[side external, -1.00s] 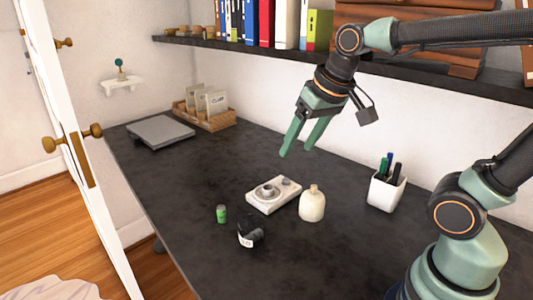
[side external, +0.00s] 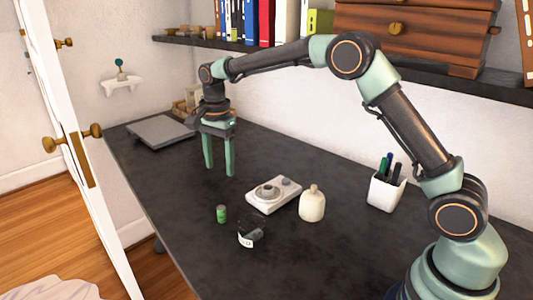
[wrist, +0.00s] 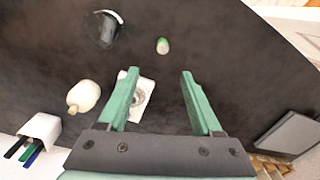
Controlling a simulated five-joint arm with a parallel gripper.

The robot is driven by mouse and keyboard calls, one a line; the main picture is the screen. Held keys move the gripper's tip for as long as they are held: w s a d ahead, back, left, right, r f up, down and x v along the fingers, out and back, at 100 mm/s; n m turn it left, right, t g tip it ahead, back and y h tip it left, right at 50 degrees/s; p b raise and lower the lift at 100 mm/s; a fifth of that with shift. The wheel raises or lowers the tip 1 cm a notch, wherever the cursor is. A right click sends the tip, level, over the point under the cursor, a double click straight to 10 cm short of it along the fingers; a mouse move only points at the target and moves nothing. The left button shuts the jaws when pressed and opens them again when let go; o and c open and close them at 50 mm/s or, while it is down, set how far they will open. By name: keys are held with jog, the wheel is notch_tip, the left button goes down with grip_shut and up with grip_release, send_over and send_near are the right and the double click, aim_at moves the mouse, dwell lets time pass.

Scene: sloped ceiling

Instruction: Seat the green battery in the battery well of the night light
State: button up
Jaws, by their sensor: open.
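The green battery (side external: 221,214) stands upright on the dark desk, left of the night light. It also shows in the wrist view (wrist: 162,46), beyond my fingertips. The night light (side external: 283,190) is a pale flat block lying on the desk with a round well (side external: 268,191) on its top. In the wrist view the night light (wrist: 147,92) is partly hidden behind my left finger. My gripper (side external: 220,172) is open and empty, pointing down above the desk, behind and apart from the battery.
A cream bottle (side external: 312,204) stands right of the night light. A dark jar with a white label (side external: 250,234) is near the battery. A white pen cup (side external: 386,190) is farther right. A grey flat device (side external: 160,132) and a card box (side external: 190,104) are at the back left.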

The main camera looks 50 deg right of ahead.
aim_at(221, 207)
jog(key=shift+m, duration=0.4)
jog(key=f, duration=1.3)
jog(key=shift+w+a+f, duration=0.2)
jog(key=shift+w+f, duration=0.1)
jog(key=shift+w, duration=0.1)
grip_shut()
